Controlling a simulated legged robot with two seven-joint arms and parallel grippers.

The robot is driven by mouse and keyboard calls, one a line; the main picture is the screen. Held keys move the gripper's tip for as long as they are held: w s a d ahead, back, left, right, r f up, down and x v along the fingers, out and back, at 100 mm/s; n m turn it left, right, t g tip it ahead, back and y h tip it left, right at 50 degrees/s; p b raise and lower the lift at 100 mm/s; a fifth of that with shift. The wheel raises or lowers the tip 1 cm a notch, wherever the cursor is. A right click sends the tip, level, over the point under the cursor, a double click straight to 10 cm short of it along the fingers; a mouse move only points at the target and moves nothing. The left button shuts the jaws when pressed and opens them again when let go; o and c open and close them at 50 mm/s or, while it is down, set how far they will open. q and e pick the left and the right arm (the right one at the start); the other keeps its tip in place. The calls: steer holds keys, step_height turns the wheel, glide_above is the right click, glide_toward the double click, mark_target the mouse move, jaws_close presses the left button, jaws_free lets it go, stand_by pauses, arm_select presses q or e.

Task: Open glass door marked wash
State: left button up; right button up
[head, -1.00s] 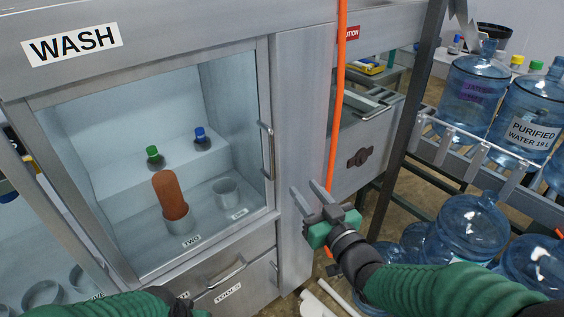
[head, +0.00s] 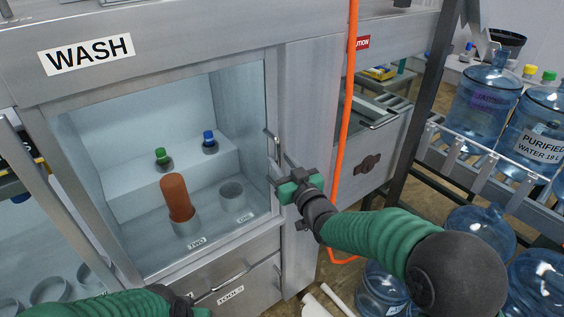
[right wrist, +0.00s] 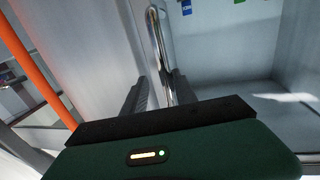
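The glass door (head: 160,160) under the WASH sign (head: 87,54) is shut, with a metal frame and a vertical bar handle (head: 272,148) on its right side. My right gripper (head: 279,170) is at the lower part of this handle, fingers pointing toward the door. In the right wrist view the handle (right wrist: 157,40) runs down between the two fingers (right wrist: 160,85), which stand apart; contact is not clear. My left gripper (head: 183,306) is at the bottom edge, mostly cut off, low in front of the drawers; its fingers are hidden.
Behind the glass are a brown cylinder (head: 177,197) in a holder, an empty holder (head: 231,194) and two small bottles. An orange hose (head: 347,110) hangs right of the door. Drawers (head: 232,282) lie below. Large water jugs (head: 484,95) stand on a rack at right.

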steer(key=shift+s+a+r, duration=0.1)
steer(key=shift+a, duration=0.6)
jaws_close()
steer(key=shift+d, duration=0.35)
steer(key=shift+a+f, duration=0.1)
steer(key=shift+f, duration=0.2)
